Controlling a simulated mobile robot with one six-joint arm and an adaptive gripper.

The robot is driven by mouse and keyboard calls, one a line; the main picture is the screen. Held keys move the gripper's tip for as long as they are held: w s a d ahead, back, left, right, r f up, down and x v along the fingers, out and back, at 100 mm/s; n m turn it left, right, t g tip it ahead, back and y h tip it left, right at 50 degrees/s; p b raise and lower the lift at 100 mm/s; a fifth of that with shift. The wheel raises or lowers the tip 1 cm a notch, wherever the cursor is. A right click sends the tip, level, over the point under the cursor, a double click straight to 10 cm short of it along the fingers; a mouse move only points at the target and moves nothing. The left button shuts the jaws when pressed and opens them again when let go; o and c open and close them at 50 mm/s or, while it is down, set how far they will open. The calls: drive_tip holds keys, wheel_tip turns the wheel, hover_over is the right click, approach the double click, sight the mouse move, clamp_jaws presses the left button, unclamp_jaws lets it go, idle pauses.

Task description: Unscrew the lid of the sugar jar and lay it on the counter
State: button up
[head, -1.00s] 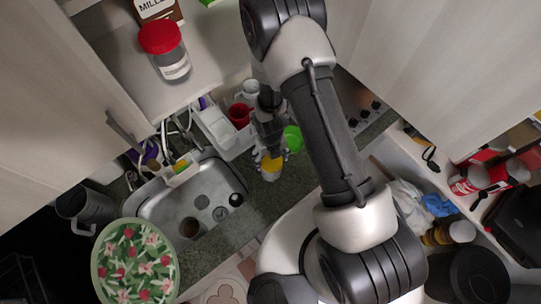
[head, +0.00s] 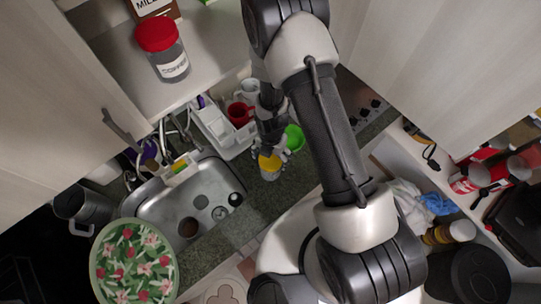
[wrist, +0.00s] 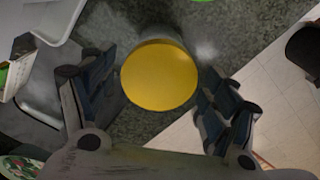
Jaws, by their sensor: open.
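A jar with a round yellow lid (head: 270,162) stands on the dark speckled counter (head: 272,197) near the sink; I take it for the sugar jar, as no label on it is readable. The yellow lid also shows from above in the wrist view (wrist: 159,76), on the jar. My gripper (head: 273,146) is directly over the jar, pointing down. In the wrist view my gripper (wrist: 155,85) is open, with one finger on each side of the lid and visible gaps between. The jar's body is mostly hidden under the lid.
A green round item (head: 294,137) stands close beside the jar. A white rack (head: 218,128) with a red cup (head: 239,113) is behind it, and the sink (head: 190,205) is left. A red-lidded jar (head: 163,50) sits on the shelf above. Bare counter lies around the jar.

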drive_tip(key=m+b, duration=0.1)
drive_tip(key=m, duration=0.2)
drive_tip(key=shift+f+b, duration=0.15)
drive_tip(key=shift+b, duration=0.2)
drive_tip(key=m+b, duration=0.1)
drive_tip(key=m, duration=0.4)
drive_tip(key=shift+s+d+b, duration=0.1)
drive_tip(key=shift+d+b, duration=0.05)
drive_tip(key=shift+b, duration=0.25)
drive_tip(key=m+b, duration=0.1)
drive_tip(key=m, duration=0.3)
drive_tip(key=shift+s+m, duration=0.1)
drive_tip(key=shift+m, duration=0.3)
drive_tip(key=m+b, duration=0.1)
drive_tip(key=m, duration=0.4)
drive_tip(key=shift+s+m, duration=0.15)
drive_tip(key=shift+m, duration=0.15)
drive_tip(key=shift+c, duration=0.5)
